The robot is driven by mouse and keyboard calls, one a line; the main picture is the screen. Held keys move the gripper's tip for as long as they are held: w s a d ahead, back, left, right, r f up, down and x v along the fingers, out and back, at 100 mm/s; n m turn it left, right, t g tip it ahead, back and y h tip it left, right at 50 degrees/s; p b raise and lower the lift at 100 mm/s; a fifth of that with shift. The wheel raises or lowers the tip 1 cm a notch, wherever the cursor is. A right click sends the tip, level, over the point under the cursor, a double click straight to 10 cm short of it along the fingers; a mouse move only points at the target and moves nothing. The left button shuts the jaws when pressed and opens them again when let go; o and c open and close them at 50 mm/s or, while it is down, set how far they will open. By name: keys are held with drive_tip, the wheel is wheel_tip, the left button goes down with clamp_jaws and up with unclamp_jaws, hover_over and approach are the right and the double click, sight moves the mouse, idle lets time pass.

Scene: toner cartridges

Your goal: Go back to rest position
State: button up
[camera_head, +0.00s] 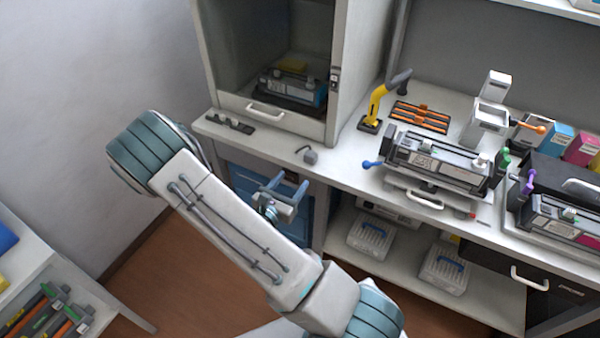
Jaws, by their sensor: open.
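My gripper (289,193) hangs in front of the blue drawer front below the white counter, in the middle of the view. Its two fingers are apart, and I see nothing between them. My pale arm with teal joints crosses the lower left and middle of the view and hides part of the floor and the cabinet. A toner cartridge unit (437,160) lies on the counter to the right of my gripper, well apart from it. Another dark cartridge (566,219) sits at the right edge.
A glass-fronted cabinet (229,101) stands on the counter (340,172) with a cartridge inside. A yellow tool (376,105) and an orange rack (420,117) are behind. Clear bins (443,270) sit on the lower shelf. A cart (35,262) with toner tubes is at lower left.

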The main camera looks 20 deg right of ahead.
drive_tip(key=s+d+r+m+g+y, duration=0.3)
drive_tip(key=s+r+m+g, duration=0.6)
drive_tip(key=s+m+g, duration=0.5)
drive_tip(key=s+a+r+m+t+y, duration=0.4)
drive_tip(key=a+r+m+t+y, duration=0.2)
drive_tip(key=a+r+m+y, duration=0.3)
drive_tip(key=r+m+y, duration=0.1)
drive_tip(key=m+y, duration=0.1)
drive_tip(key=shift+s+a+r+m, duration=0.2)
drive_tip(key=shift+s+a+m, duration=0.1)
drive_tip(key=shift+s+a, duration=0.1)
drive_tip(key=shift+d, duration=0.1)
